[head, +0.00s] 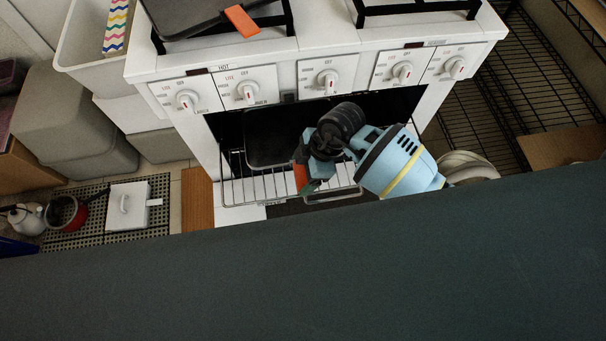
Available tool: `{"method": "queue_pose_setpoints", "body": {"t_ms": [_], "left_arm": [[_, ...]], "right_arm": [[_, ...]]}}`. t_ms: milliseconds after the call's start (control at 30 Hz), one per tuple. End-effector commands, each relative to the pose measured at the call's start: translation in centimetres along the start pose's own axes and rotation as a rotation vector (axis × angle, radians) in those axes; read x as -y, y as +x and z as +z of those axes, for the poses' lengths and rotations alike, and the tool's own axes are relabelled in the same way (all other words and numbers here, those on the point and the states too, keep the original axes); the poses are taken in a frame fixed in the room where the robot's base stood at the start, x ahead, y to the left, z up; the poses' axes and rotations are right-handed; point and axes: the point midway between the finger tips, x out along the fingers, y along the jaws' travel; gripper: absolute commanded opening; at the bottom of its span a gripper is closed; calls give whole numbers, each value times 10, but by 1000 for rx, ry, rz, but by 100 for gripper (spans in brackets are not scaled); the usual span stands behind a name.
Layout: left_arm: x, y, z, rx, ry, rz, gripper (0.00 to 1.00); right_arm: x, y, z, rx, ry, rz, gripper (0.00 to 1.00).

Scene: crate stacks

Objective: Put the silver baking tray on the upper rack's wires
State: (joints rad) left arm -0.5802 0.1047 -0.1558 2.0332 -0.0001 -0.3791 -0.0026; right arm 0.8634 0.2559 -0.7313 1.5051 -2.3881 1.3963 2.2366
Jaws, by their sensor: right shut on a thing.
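A flat rectangular baking tray (268,148), dark grey in this light, is inside the open oven. It lies over a wire rack (250,190) that sticks out of the oven front. I cannot tell whether the tray touches the wires. My right gripper (306,178) is at the tray's right front edge, shut on it; my own wrist hides the contact. An orange piece shows by the fingertips. My left gripper is out of view.
The white stove front (325,78) with several knobs is above the oven opening. A black pan with an orange handle (241,20) is on top. Grey bins (75,115) stand left, a black wire shelf (520,85) right. A dark surface crosses the foreground.

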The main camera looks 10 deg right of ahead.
Motion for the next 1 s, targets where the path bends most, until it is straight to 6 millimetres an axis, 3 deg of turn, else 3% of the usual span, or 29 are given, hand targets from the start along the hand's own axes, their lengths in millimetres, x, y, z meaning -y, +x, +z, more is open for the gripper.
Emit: {"method": "queue_pose_setpoints", "body": {"t_ms": [133,367,567,600,767,1000], "left_arm": [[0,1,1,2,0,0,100],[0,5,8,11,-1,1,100],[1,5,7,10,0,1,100],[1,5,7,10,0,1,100],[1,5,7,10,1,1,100],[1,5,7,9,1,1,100]], "right_arm": [[0,4,1,-2,-1,2,39],[0,30,12,-2,0,0,39],[0,32,12,-2,-2,2,39],[1,32,13,0,-1,-1,80],[1,32,13,0,0,0,100],[0,31,13,0,-1,1,100]]}}
